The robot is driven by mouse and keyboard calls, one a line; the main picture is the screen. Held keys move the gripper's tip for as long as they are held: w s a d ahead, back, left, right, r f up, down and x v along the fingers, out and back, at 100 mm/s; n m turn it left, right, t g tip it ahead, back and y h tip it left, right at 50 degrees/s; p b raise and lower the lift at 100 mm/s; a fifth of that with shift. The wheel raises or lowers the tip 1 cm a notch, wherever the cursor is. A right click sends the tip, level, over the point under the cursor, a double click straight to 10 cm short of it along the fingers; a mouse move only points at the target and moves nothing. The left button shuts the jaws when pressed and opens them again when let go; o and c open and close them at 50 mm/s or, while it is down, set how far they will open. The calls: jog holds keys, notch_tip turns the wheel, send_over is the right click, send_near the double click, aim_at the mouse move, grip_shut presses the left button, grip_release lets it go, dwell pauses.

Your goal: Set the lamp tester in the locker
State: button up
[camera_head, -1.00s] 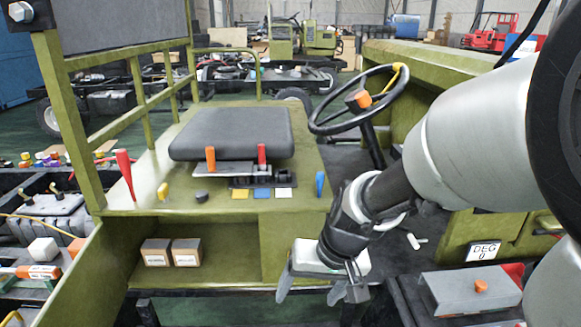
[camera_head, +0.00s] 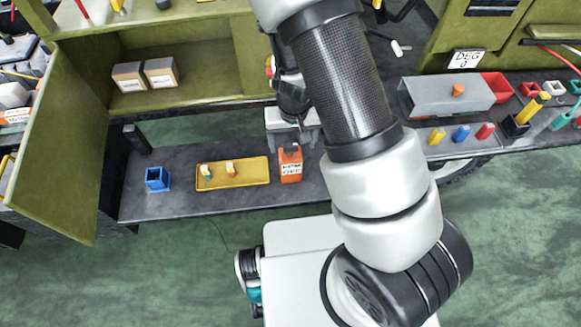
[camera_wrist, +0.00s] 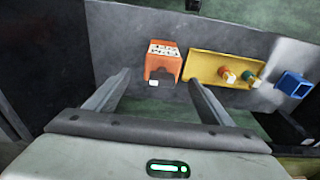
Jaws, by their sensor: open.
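The lamp tester appears to be the orange box with a white label (camera_head: 290,165), standing on the dark bench just right of a yellow tray; its label is too small to read. It also shows in the wrist view (camera_wrist: 162,64), ahead of my two fingers. My gripper (camera_wrist: 160,84) is open and empty, its fingers spread to either side of the box's near end, apart from it. In the head view my gripper (camera_head: 291,138) is partly hidden by my arm. The locker (camera_head: 205,75) is the green compartment at upper left, with its door (camera_head: 70,150) swung open.
Two small cardboard boxes (camera_head: 145,74) stand inside the locker at its left. The yellow tray (camera_head: 233,184) holds two small pieces, and a blue open holder (camera_head: 157,179) stands left of it. A grey housing (camera_head: 446,95) and coloured parts occupy the right.

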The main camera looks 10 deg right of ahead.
aim_at(290, 155)
jog(key=f+b, duration=0.1)
jog(key=f, duration=0.4)
jog(key=w+f+b, duration=0.1)
jog(key=f, duration=0.2)
jog(key=shift+a+b, duration=0.2)
jog(key=shift+b, duration=0.1)
grip_shut()
notch_tip(290, 155, up, 10)
jog(key=p, duration=0.4)
jog(key=d+r+p, duration=0.2)
jog(key=r+p, duration=0.1)
jog(key=r, duration=0.4)
jog(key=w+d+r+p, duration=0.1)
jog(key=d+r+p, duration=0.2)
jog(key=r, duration=0.5)
jog(key=d+r+p, duration=0.2)
jog(key=r+p, duration=0.3)
jog(key=r, duration=0.2)
jog(key=shift+w+d+r, duration=0.15)
jog(key=shift+r, duration=0.25)
